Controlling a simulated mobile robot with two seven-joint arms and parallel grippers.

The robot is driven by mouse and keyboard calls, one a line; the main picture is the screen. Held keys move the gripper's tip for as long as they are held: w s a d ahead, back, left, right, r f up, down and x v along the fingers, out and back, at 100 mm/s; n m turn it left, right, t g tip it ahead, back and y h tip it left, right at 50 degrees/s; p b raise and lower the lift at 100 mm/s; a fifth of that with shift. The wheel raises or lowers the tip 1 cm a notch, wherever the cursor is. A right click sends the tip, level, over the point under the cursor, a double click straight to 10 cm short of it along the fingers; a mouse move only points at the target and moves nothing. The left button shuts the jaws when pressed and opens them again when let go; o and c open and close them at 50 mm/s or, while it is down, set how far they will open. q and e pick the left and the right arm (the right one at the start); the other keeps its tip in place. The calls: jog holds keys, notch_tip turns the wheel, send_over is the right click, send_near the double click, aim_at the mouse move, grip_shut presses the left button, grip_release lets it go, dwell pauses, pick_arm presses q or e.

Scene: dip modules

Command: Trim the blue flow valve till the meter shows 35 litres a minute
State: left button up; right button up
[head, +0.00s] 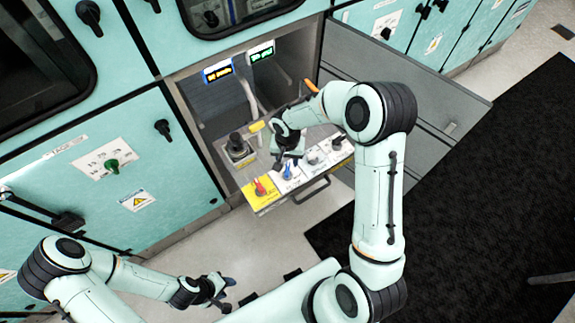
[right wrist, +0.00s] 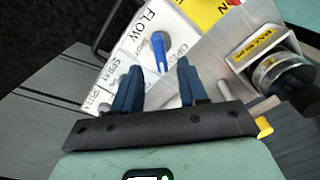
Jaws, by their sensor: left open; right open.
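The blue flow valve (head: 287,170) is a small blue lever on a white plate in a pulled-out drawer. In the right wrist view the blue lever (right wrist: 160,53) stands beside the word FLOW. My right gripper (right wrist: 158,72) is open and empty; the lever shows just beyond and between its fingertips, apparently not gripped. In the head view my right gripper (head: 287,158) is over the drawer, behind the lever. Two lit displays, one blue-framed (head: 217,71) and one green-framed (head: 261,52), hang above; their readings are too small to read. My left gripper (head: 222,286) is open, low and away from the drawer.
The drawer also holds a red lever (head: 259,187) on a yellow plate, a black knob (head: 237,143) and white plates with more controls (head: 315,156). A drawer handle (head: 308,189) sticks out in front. Teal cabinets (head: 110,190) stand left. Bare floor and a black mat (head: 470,190) lie around.

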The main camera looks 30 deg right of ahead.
aim_at(287, 168)
jog(key=shift+f, duration=2.35)
